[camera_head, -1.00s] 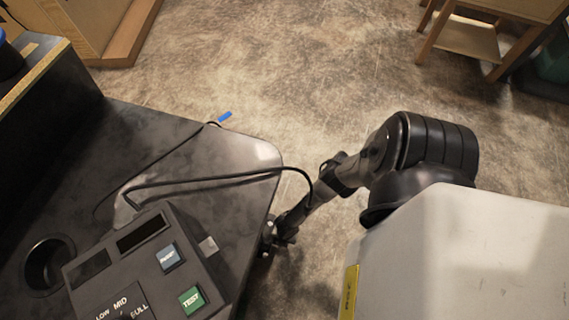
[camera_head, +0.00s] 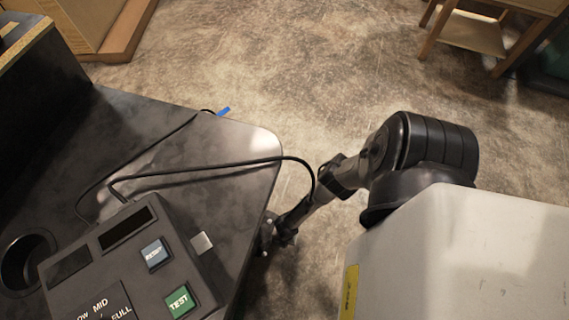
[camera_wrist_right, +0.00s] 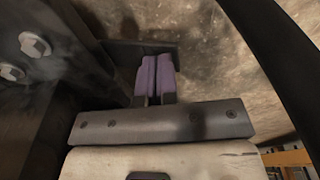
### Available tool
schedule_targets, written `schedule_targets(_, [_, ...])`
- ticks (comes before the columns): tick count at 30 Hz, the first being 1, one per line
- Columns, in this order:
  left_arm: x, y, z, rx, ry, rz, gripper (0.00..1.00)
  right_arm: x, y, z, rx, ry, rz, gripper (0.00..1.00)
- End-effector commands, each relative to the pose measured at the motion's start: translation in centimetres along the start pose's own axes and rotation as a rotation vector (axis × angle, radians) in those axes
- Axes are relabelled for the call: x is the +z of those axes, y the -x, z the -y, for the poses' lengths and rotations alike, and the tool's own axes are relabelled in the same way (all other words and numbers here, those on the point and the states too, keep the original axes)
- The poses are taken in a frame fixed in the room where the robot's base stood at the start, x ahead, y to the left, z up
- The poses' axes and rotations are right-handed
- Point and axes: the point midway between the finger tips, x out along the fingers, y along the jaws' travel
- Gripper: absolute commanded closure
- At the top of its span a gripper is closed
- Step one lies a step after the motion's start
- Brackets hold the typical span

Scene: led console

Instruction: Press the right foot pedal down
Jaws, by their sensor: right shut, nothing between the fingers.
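My right gripper (camera_wrist_right: 155,80) shows purple fingertips in the right wrist view. They are pressed together with nothing between them and point down toward the floor. A dark flat piece (camera_wrist_right: 125,52) lies just behind and beside the fingertips; it may be a foot pedal, but I cannot tell which one or whether the fingers touch it. In the head view my right arm reaches down past the table's right edge, and its fingertips are hidden there. No pedal shows clearly in the head view. My left gripper is in neither view.
The dark table (camera_head: 225,150) carries a console (camera_head: 130,260) with blue RESET (camera_head: 155,253) and green TEST (camera_head: 180,301) buttons. A black cable (camera_head: 230,165) loops off its edge near my arm. A dark bolted structure (camera_wrist_right: 60,60) stands left of the fingers. Open floor (camera_head: 300,70) lies beyond.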

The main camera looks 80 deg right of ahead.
Motion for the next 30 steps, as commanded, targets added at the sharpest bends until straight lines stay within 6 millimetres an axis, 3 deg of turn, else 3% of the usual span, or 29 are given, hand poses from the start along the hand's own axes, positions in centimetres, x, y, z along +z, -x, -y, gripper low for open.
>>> schedule_targets(9, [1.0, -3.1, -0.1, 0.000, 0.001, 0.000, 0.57, 0.3, -3.5, 0.0, 0.000, 0.000, 0.001, 1.00])
schedule_targets(16, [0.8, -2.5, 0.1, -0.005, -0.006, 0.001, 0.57, 0.5, -2.8, 0.0, 0.000, 0.000, 0.001, 1.00])
schedule_targets(24, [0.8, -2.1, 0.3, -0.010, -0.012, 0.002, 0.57, 2.9, -1.6, 0.0, 0.001, 0.000, 0.001, 1.00])
schedule_targets(30, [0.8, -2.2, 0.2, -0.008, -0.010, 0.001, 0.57, 3.2, -1.5, 0.0, 0.001, 0.000, -0.001, 1.00])
